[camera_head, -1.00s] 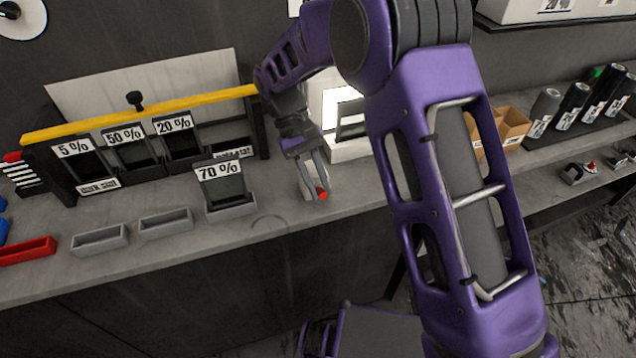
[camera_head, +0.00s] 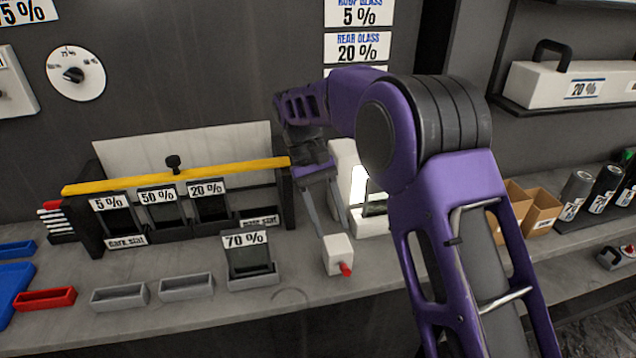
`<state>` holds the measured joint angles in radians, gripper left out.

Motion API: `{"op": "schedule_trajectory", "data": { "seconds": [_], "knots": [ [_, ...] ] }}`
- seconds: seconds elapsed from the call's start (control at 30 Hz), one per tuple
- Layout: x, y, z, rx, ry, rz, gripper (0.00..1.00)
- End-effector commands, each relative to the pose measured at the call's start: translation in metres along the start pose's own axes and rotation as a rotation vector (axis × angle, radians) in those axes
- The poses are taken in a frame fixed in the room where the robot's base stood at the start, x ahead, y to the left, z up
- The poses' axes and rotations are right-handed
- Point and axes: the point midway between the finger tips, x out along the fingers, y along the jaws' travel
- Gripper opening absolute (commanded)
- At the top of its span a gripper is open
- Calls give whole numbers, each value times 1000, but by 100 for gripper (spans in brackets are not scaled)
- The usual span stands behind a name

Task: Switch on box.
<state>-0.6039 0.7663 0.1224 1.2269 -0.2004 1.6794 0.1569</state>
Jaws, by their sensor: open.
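The likely box is a small white block (camera_head: 338,252) with a red button (camera_head: 346,269) on its front, on the grey counter right of the 70 % sample. My gripper (camera_head: 328,217) points down just above and behind this block. Its fingers look apart, with nothing seen between them. I cannot tell whether a fingertip touches the block. A white lit box (camera_head: 343,165) stands behind, partly hidden by my purple arm.
A tint sample rack (camera_head: 180,189) with a yellow bar stands left. The 70 % sample (camera_head: 250,262) sits in a grey holder close by. Grey trays (camera_head: 187,287) and a red tray (camera_head: 45,299) line the front edge. Cardboard boxes (camera_head: 541,209) and rolls stand right.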

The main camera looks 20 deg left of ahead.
Motion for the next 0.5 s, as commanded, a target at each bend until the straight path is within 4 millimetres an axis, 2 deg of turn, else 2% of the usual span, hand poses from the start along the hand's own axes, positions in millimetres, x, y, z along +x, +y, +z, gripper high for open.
{"op": "schedule_trajectory", "data": {
  "seconds": [0.2,0.5],
  "knots": [
    [-41,0,-2,-1,3,0,51],
    [-75,0,-1,-1,1,0,51]
  ]
}}
